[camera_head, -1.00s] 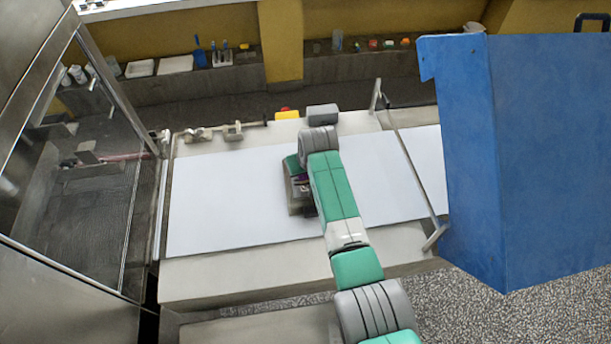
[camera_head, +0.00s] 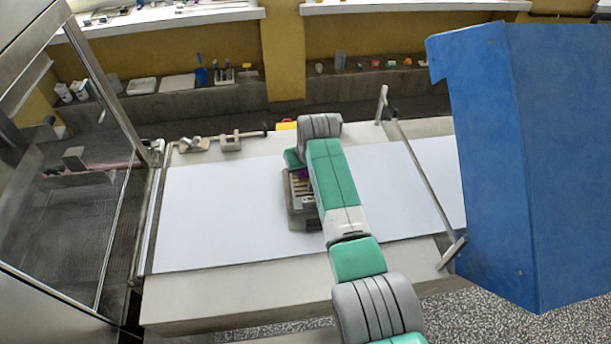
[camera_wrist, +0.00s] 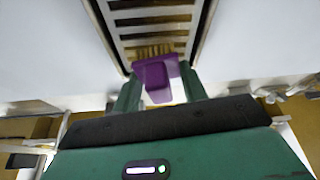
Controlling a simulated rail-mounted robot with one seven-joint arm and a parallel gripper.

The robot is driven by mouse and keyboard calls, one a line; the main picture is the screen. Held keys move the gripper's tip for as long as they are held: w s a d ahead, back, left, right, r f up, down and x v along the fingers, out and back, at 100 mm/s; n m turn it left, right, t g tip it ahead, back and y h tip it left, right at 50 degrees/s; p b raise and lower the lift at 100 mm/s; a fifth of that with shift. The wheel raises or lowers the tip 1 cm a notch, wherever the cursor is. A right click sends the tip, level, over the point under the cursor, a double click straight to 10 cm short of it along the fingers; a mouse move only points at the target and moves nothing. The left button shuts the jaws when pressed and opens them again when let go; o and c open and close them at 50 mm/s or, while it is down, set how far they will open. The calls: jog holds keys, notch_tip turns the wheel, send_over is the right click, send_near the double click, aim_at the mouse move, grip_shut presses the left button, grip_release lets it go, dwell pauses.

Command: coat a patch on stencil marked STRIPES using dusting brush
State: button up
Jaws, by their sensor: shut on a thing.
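The dusting brush (camera_wrist: 155,75) has a purple handle and tan bristles. My gripper (camera_wrist: 158,88) is shut on its handle, with a green finger on each side. The bristles lie over the slotted stencil (camera_wrist: 117,18), at its near end in the wrist view; I cannot tell whether they touch it. The stencil has dark parallel slots in a pale frame. In the head view the stencil (camera_head: 297,212) lies on the white belt, partly hidden by my arm. A bit of the purple brush (camera_head: 302,173) shows there. No STRIPES lettering is readable.
The white belt (camera_head: 225,210) is clear on both sides of the stencil. A glass-sided metal housing (camera_head: 75,210) stands left, a large blue panel (camera_head: 535,160) right. A metal bar (camera_head: 425,180) crosses the belt's right part. Small items line the back shelf.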

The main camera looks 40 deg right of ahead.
jog(key=shift+w+d+f+b, duration=0.25)
jog(key=shift+w+b, duration=0.2)
jog(key=shift+b, duration=1.05)
jog(key=shift+w+d+f+b, duration=0.1)
jog(key=shift+w+d+b, duration=0.3)
jog(key=shift+b, duration=1.1)
jog(key=shift+w+r, duration=0.1)
jog(key=shift+r, duration=0.05)
jog(key=shift+r, duration=0.1)
jog(key=shift+s+d+r+p, duration=0.1)
jog(key=shift+s+d+p, duration=0.2)
jog(key=shift+d, duration=0.15)
jog(key=shift+a+r+p, duration=0.1)
jog(key=shift+r+p, duration=0.1)
jog(key=shift+p, duration=0.35)
jog(key=s+a+p, duration=0.1)
jog(key=p, duration=0.3)
jog(key=s+p, duration=0.1)
jog(key=p, duration=0.3)
jog(key=shift+s+a+r, duration=0.1)
jog(key=shift+s+a, duration=0.2)
jog(key=shift+a, duration=0.1)
jog(key=shift+s+a+f+p, duration=0.2)
jog(key=shift+s+f+p, duration=0.1)
jog(key=shift+p, duration=0.25)
